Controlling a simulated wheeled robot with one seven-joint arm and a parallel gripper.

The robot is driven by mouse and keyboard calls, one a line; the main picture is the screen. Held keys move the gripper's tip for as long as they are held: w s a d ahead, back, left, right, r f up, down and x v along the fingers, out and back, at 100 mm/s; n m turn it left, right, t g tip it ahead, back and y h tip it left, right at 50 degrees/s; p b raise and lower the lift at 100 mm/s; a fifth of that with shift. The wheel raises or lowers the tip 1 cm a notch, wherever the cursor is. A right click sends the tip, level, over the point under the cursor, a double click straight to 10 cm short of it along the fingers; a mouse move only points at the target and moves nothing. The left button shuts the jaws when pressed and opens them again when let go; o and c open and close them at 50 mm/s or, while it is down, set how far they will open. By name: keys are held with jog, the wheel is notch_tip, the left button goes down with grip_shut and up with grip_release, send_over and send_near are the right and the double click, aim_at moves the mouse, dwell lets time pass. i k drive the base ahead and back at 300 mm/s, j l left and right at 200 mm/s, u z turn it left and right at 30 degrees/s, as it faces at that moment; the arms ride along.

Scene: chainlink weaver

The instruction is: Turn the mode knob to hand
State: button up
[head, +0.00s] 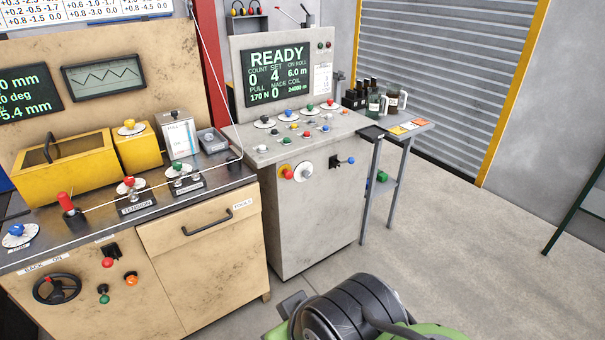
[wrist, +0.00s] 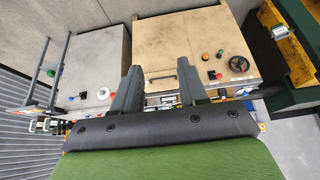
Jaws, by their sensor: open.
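The grey control cabinet (head: 315,220) stands in the middle of the head view with a screen reading READY. Its sloping top carries several coloured knobs on white dials, such as a red knob (head: 330,105) and a blue knob (head: 291,113). The labels are too small to read, so I cannot tell which one is the mode knob. My gripper (wrist: 158,66) is open and empty in the wrist view, apart from the cabinets, which appear upside down there.
A beige bench (head: 205,265) with levers, a handwheel (head: 57,289) and a drawer stands at the left. A small side table (head: 412,126) with bottles adjoins the grey cabinet's right. The floor (head: 450,240) is clear at the right, before a roller shutter.

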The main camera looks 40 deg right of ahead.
aim_at(306, 174)
jog(key=i+l+u, duration=0.15)
jog(key=l+u, duration=0.25)
jog(key=l, duration=0.3)
jog(key=l+u, duration=0.4)
jog(key=l, duration=0.35)
jog(key=l+u, duration=0.4)
jog(key=l, duration=0.35)
jog(key=k+l+u, duration=0.2)
jog(key=l+u, duration=0.2)
jog(key=l, duration=0.25)
